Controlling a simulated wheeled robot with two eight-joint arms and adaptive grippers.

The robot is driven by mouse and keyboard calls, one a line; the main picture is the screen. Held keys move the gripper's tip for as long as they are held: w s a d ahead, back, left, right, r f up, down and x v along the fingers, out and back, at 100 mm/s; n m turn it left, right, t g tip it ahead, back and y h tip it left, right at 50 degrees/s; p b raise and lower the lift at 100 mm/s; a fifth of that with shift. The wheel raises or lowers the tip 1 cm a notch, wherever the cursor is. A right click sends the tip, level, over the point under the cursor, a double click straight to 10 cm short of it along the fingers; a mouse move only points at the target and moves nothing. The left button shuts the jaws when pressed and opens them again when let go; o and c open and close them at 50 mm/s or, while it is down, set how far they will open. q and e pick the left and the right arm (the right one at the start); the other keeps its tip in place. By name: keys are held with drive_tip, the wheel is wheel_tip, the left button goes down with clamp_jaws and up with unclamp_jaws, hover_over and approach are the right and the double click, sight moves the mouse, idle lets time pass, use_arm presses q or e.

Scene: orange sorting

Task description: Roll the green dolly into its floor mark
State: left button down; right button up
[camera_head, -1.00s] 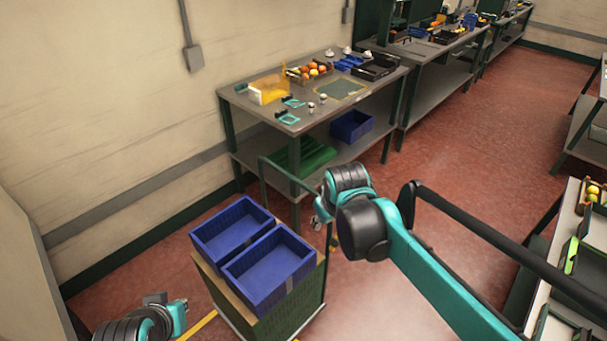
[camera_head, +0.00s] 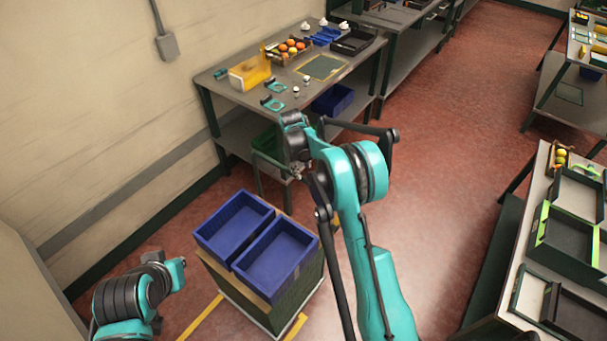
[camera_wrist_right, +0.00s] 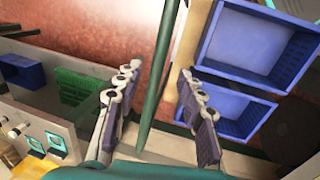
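The green dolly (camera_head: 300,292) stands on the floor with two blue crates (camera_head: 276,257) on top. Its thin green handle (camera_head: 268,167) rises on the side toward the workbench. Yellow floor lines (camera_head: 203,317) show beside and in front of the dolly's base. My right gripper (camera_head: 297,172) is at the handle, partly hidden by my arm. In the right wrist view, its fingers (camera_wrist_right: 160,110) are spread, and a green handle bar (camera_wrist_right: 158,75) runs between them; contact cannot be told. My left arm shows at the lower left, but its gripper fingers do not show.
A grey workbench (camera_head: 225,84) with fruit, trays and a yellow bin (camera_head: 250,72) stands behind the dolly against the wall. A table with black and green trays (camera_head: 568,240) is at the right. Red floor between is open.

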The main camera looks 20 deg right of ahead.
sight(305, 180)
drive_tip(key=f, duration=0.4)
drive_tip(key=d+f, duration=0.1)
drive_tip(key=f, duration=0.1)
drive_tip(key=shift+w+f, duration=0.35)
drive_tip(key=shift+w, duration=0.05)
clamp_jaws()
